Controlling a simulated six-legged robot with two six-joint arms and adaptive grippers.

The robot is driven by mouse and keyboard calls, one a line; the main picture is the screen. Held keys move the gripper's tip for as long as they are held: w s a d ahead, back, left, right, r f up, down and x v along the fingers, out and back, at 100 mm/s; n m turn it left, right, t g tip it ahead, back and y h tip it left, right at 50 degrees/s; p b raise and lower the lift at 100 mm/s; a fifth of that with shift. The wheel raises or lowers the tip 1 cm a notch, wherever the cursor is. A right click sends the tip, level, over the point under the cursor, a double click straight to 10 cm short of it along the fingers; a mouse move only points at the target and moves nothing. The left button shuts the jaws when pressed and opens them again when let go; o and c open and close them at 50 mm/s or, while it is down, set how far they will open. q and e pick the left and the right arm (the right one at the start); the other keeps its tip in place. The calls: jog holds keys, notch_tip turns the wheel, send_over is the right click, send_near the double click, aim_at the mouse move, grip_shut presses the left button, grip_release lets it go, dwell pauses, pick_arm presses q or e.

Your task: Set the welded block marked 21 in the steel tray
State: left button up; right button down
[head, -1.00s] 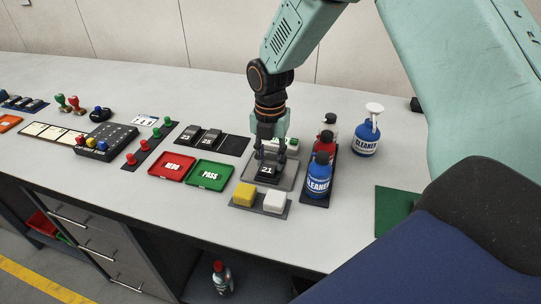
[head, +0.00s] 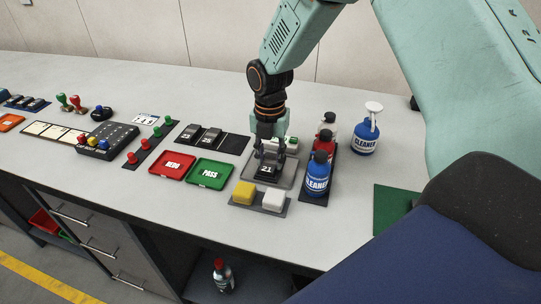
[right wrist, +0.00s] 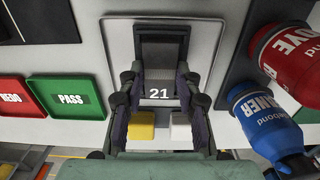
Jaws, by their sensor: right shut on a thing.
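The dark welded block marked 21 (head: 265,169) is within the outline of the steel tray (head: 289,183), number facing me. My right gripper (head: 269,157) comes down over the block from above and is shut on it. In the right wrist view the block (right wrist: 160,92) is between the two fingers (right wrist: 160,105), with the pale tray (right wrist: 115,42) around it. I cannot tell whether its underside touches the tray floor. My left gripper is not in view.
A blue cleaner bottle (head: 317,178) and a red bottle (head: 325,139) stand close right of the tray. Yellow (head: 244,194) and white (head: 273,200) blocks are in front. The green PASS tray (head: 209,173) is to the left. Other dark blocks (head: 188,134) lie on a mat behind left.

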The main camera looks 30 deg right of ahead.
jog(key=c, duration=1.2)
grip_release()
jog(key=shift+w, duration=0.1)
jog(key=o, duration=0.4)
jog(key=shift+c, duration=0.2)
jog(key=shift+r+p, duration=3.45)
jog(key=shift+p, duration=0.1)
